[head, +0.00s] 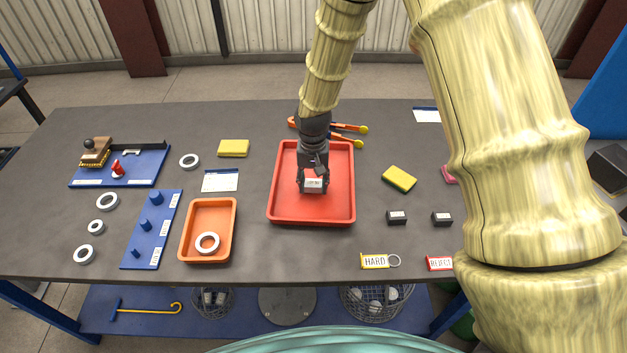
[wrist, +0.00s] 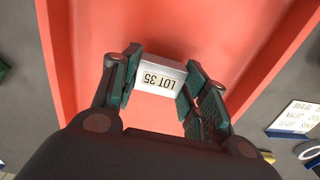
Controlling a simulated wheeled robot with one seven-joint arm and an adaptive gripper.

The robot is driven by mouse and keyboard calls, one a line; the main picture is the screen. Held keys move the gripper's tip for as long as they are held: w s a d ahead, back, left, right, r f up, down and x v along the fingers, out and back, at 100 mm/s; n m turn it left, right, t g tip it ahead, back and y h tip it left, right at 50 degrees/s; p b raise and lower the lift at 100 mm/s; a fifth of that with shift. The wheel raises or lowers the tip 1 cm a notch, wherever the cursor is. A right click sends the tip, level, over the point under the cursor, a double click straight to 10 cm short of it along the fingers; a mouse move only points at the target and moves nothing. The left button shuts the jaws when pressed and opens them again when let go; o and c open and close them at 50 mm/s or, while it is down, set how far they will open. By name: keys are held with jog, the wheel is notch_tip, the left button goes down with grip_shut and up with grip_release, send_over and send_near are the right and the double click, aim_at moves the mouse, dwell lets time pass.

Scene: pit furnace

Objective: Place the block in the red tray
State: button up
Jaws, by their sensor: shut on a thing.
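The block (wrist: 160,78) is a small light-grey piece with a label reading "LOT 35". It sits between the two fingers of my gripper (wrist: 157,88), which is shut on it. In the head view my gripper (head: 313,184) and the block (head: 313,186) are over the red tray (head: 346,205), near its middle. The tray's floor and walls also show around the block in the wrist view (wrist: 90,60). I cannot tell whether the block touches the tray floor. The tray looks otherwise empty, though my gripper hides part of it.
An orange tray (head: 187,247) with a white ring stands to the left. Orange-handled pliers (head: 345,139) lie behind the red tray. A yellow sponge (head: 399,179) and dark blocks (head: 397,218) are to the right. A HARD tag (head: 375,261) lies near the front edge.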

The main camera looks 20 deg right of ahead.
aim_at(313, 183)
jog(key=shift+f, duration=0.3)
jog(key=shift+f, duration=0.15)
jog(key=o, duration=1.3)
jog(key=shift+s, duration=0.1)
jog(key=shift+r+b, duration=1.15)
jog(key=shift+r, duration=5)
